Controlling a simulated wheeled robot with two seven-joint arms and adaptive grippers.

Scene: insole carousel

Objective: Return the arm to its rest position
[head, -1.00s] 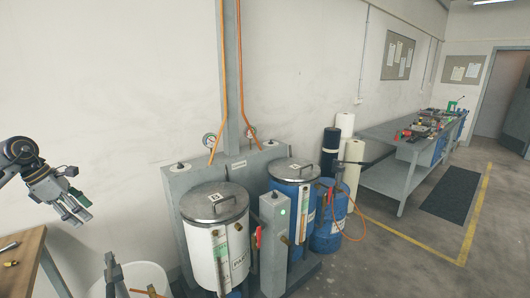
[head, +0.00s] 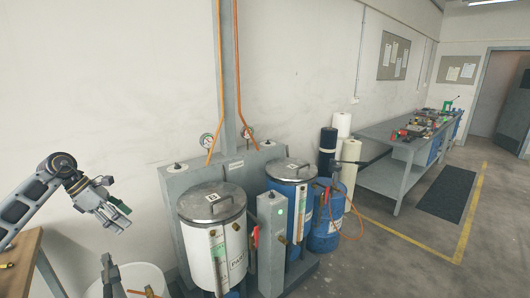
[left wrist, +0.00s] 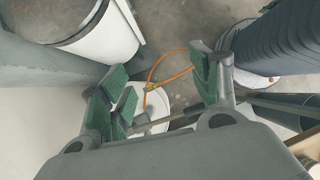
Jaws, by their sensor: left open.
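My left gripper (head: 123,216) is open and empty in the head view. It hangs in the air at the left, in front of the white wall and left of the white drum (head: 215,250). My left arm comes in from the left edge and is bent at the wrist. In the left wrist view the gripper's green-padded fingers (left wrist: 165,92) stand apart with nothing held between them. The gap looks down on an orange hose (left wrist: 174,53), a round white top and the floor. My right gripper cannot be made out.
A wooden table (head: 28,248) and a white bin (head: 143,276) stand below at the left. The drum station with grey posts (head: 271,240) and blue drums (head: 327,215) is to the right.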

